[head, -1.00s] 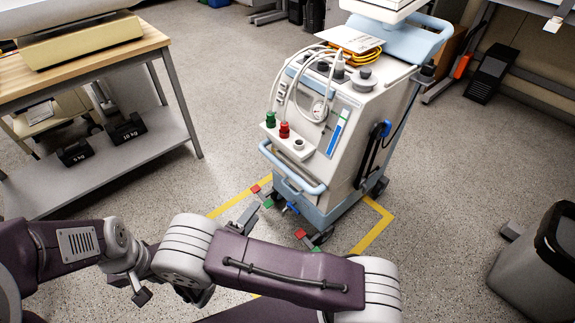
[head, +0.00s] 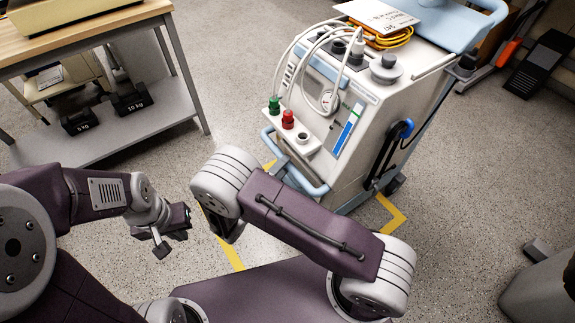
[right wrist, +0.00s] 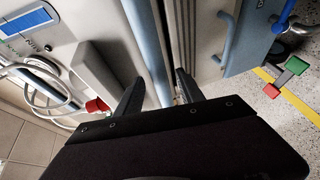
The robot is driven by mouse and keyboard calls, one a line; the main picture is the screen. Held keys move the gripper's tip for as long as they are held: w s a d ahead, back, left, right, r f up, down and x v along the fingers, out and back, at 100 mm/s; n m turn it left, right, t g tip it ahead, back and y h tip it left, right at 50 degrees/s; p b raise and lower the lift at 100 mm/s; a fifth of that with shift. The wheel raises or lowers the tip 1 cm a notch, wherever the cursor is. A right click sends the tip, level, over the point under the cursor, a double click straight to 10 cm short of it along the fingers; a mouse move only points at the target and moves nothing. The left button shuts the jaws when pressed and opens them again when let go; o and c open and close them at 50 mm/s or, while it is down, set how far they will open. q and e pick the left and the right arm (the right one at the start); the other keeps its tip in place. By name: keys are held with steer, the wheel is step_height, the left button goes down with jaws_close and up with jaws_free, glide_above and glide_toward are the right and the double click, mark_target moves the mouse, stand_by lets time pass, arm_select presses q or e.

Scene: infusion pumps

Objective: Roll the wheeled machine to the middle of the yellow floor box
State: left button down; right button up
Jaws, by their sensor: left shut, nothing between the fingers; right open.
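The wheeled machine (head: 345,110) is a white and light-blue cabinet on casters. It stands upright in front of me, its lower front hidden by my right arm. Its blue front handle (head: 312,184) crosses the right wrist view between the fingers of my right gripper (right wrist: 158,80), which is open around it. In the head view that gripper is mostly hidden behind my arm. The yellow floor box (head: 397,217) shows only in pieces; the machine's base is by its far side. My left gripper (head: 172,240) is shut and empty, left of the machine and apart from it.
A wooden-topped table (head: 90,36) with black weights on its lower shelf stands at left. A grey bin (head: 545,290) is at lower right. Red and green pedals (right wrist: 285,76) show low on the machine.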

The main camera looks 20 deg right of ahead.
steer(key=shift+b+x, duration=0.35)
steer(key=shift+x, duration=1.15)
jaws_close()
